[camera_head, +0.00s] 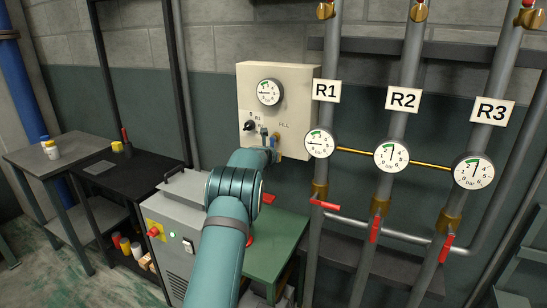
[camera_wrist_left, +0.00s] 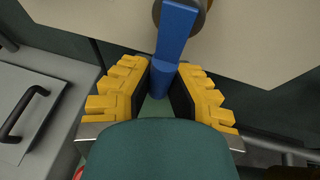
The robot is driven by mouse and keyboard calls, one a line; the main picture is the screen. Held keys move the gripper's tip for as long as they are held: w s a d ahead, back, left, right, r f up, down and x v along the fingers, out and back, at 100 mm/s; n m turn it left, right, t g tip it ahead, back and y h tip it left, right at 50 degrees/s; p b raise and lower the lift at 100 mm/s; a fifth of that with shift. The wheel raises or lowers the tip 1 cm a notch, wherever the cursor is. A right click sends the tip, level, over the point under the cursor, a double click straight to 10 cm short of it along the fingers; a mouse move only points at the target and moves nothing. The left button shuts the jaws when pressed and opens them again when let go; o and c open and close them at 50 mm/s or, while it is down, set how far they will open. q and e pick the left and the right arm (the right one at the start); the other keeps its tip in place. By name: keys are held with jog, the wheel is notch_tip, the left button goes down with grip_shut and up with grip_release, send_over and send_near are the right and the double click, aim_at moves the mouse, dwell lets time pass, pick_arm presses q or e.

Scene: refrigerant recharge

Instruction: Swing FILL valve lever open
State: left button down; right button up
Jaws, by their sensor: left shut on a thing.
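The blue FILL valve lever (camera_wrist_left: 176,34) hangs down from its pivot at the top of the left wrist view. Its rounded lower end sits between the two finger pads of my left gripper (camera_wrist_left: 164,80), which is shut on it. In the head view a bit of the blue lever (camera_head: 265,137) shows beside the FILL label on the beige control panel (camera_head: 295,84). My left arm reaches up to it and hides most of the gripper. My right gripper is in neither view.
The panel carries a gauge (camera_head: 270,92) and a black selector knob (camera_head: 249,126). Pipes labelled R1, R2 and R3 with red-handled valves stand to the right. A grey machine (camera_head: 180,224) and a green table (camera_head: 286,232) lie below my arm.

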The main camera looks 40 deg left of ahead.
pick_arm(q)
jog(key=c, duration=0.9)
grip_release()
jog(key=shift+a, duration=0.1)
jog(key=shift+s, duration=0.15)
jog(key=v, duration=1.1)
jog(key=shift+s+r, duration=0.25)
jog(key=shift+s, duration=0.05)
